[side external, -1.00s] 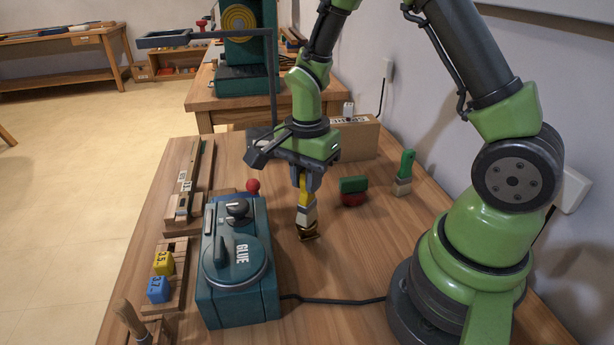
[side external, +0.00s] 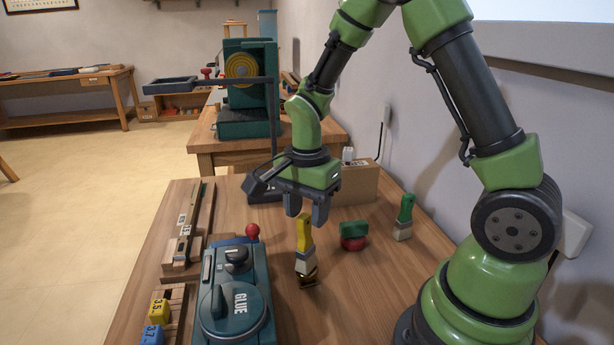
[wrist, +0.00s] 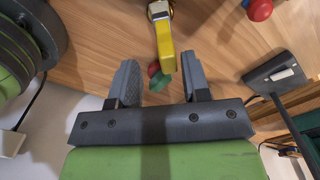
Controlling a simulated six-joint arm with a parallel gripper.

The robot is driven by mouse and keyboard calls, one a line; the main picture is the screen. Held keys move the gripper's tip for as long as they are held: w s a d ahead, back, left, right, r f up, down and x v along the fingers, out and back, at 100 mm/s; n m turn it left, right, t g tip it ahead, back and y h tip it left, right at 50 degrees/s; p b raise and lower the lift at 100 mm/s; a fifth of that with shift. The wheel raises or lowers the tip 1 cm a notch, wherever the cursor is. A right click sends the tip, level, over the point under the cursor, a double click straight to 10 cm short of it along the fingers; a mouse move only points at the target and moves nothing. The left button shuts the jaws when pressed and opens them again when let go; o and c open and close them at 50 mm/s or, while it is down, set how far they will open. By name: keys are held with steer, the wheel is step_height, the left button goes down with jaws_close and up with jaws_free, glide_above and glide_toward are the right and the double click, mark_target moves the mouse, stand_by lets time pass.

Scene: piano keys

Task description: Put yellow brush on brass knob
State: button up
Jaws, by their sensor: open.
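The yellow brush (side external: 304,235) stands roughly upright, bristles down, on the small brass knob (side external: 309,281). The bristles hide part of the knob, and exact contact is hard to see. In the wrist view, the brush's yellow handle (wrist: 165,48) points toward the jaws. My gripper (side external: 307,208) is open and empty, just above the handle top. In the wrist view, the fingers of my gripper (wrist: 160,68) are spread on either side of the handle's end, with visible gaps.
A teal glue machine (side external: 235,300) with a red ball knob (side external: 252,231) stands left of the brush. A green-and-red block (side external: 353,236) and a green-handled brush (side external: 404,218) stand to the right. A cardboard box (side external: 352,184) is behind. Bare wood lies right of the brush.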

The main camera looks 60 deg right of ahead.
step_height(320, 180, up, 9)
steer(key=s+a+r+n+t+y, duration=0.1)
steer(key=s+a+r+n+t, duration=0.2)
steer(key=s+n, duration=0.3)
steer(key=s+a+r+n+t+y, duration=0.1)
steer(key=s+a+r+n+t, duration=0.2)
steer(key=s+n, duration=0.4)
step_height(320, 180, up, 2)
steer(key=shift+r+n+t, duration=0.1)
steer(key=shift+n+t, duration=0.4)
steer(key=shift+t, duration=0.1)
